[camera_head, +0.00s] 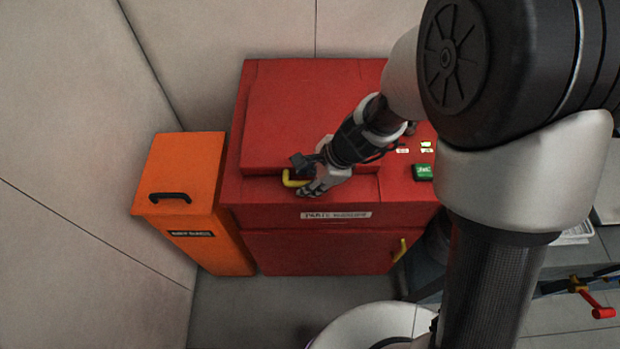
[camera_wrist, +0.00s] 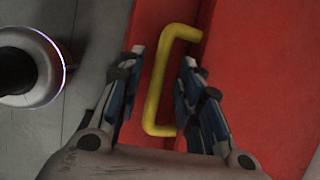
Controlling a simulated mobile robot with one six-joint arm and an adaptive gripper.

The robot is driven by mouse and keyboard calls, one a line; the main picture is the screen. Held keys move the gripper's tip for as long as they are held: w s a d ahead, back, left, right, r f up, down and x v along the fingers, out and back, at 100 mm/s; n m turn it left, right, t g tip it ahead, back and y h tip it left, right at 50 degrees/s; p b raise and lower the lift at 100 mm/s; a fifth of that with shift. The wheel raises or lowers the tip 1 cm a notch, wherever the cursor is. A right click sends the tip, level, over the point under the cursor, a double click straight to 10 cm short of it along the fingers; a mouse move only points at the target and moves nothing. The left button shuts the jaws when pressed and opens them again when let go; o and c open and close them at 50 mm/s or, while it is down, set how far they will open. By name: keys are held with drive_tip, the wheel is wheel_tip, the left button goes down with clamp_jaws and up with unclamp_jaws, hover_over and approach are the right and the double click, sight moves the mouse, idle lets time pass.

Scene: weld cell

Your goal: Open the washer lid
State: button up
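The red parts washer (camera_head: 335,250) stands against the back wall in the head view. Its red lid (camera_head: 310,110) lies flat on top and is shut. A yellow handle (camera_head: 292,180) sits at the lid's front edge. My gripper (camera_head: 308,186) is at this handle, and its fingers partly hide it. In the wrist view, my gripper (camera_wrist: 160,92) is open, with one finger on each side of the yellow handle (camera_wrist: 157,88). Gaps show between the handle and both fingers. The red washer surface (camera_wrist: 255,75) lies beyond.
An orange bin (camera_head: 185,180) with a black handle stands close to the washer's left. A green button (camera_head: 422,172) and small labels are on the washer top at right. A second yellow handle (camera_head: 400,250) is on the washer's front. Grey floor (camera_head: 250,310) is clear in front.

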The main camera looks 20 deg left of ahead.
drive_tip(key=shift+c, duration=0.4)
clamp_jaws()
